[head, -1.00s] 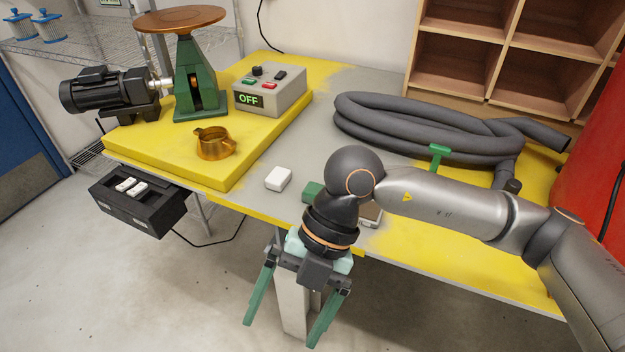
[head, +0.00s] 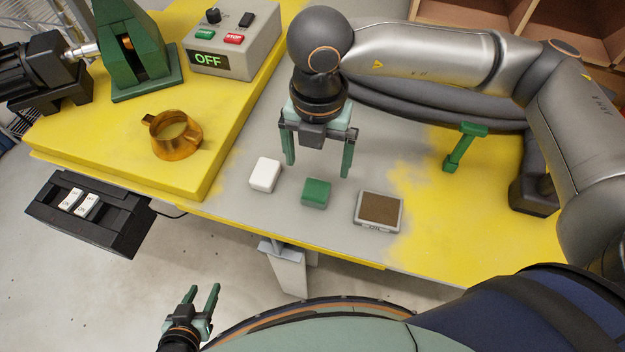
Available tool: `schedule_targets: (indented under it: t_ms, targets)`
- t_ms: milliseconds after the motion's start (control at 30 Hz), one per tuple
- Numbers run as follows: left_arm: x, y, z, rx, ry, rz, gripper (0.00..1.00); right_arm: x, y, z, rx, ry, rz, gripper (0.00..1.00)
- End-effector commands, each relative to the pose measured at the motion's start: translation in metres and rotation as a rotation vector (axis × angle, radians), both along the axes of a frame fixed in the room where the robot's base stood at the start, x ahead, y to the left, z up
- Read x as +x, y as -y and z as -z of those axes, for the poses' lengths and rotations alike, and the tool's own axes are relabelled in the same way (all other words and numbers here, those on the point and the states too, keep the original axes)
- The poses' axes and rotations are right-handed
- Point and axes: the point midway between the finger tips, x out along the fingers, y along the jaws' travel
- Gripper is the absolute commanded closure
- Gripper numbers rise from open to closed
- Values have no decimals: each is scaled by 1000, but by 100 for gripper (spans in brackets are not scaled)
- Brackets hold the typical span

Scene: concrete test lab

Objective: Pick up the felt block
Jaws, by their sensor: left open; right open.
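Three small items lie in a row on the grey part of the table: a white block (head: 265,175), a green block (head: 316,193) with a matte top, and a flat grey-rimmed pad with a brown top (head: 379,210). The green block looks most like felt, though the picture does not settle it. My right gripper (head: 317,170) points down, open and empty, its fingers spread just behind and above the green block. It does not appear to touch any block. My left gripper (head: 202,291) is open and empty, low at the bottom, in front of the table.
A yellow platform (head: 110,150) on the left carries a brass cup (head: 174,135), a control box (head: 234,42) reading OFF and a green stand (head: 135,55). A green T-shaped piece (head: 463,145) stands to the right.

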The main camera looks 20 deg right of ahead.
Motion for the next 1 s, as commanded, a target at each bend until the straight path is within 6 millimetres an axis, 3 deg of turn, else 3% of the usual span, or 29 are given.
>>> schedule_targets:
  t_ms: [200,467,700,1000]
  targets:
    - [-2,0,-3,0,-5,0,50,0,0,38,0,-4,1,3]
    - [-2,0,-7,0,-5,0,50,-1,-1,58,0,-2,-1,3]
    - [-2,1,-13,-1,-4,0,50,-1,-3,94,1,-3,0,3]
    - [-1,1,-14,-1,-2,0,50,0,-3,101,2,0,-1,3]
